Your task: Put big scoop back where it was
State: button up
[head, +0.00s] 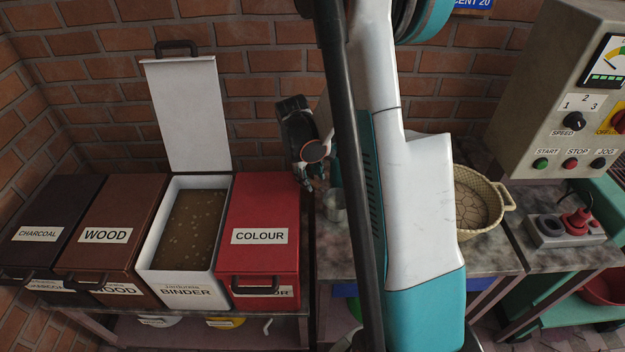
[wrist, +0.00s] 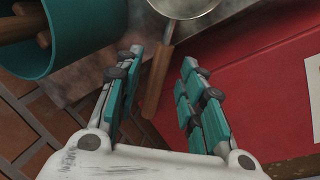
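A scoop with a round metal bowl (wrist: 185,8) and a brown wooden handle (wrist: 157,85) shows at the top middle of the wrist view. Its grey bowl (head: 333,205) shows in the head view on the table just right of the red bin, partly behind my arm. My gripper (wrist: 162,60) is open. The handle appears between its two fingers in the picture, with gaps on both sides. In the head view my gripper (head: 312,183) points down close to the bowl, above the table's left end. I cannot tell which scoop size this is.
A teal pot (wrist: 88,40) with wooden handles stands close left of my fingers. The red COLOUR bin (head: 262,205) is shut beside my gripper. The white BINDER bin (head: 150,255) stands open with brown contents. WOOD and CHARCOAL bins are shut. A woven basket (head: 467,170) stands right of my arm.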

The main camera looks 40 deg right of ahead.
jog(key=p+v, duration=0.2)
jog(key=v, duration=0.6)
dwell(1.1)
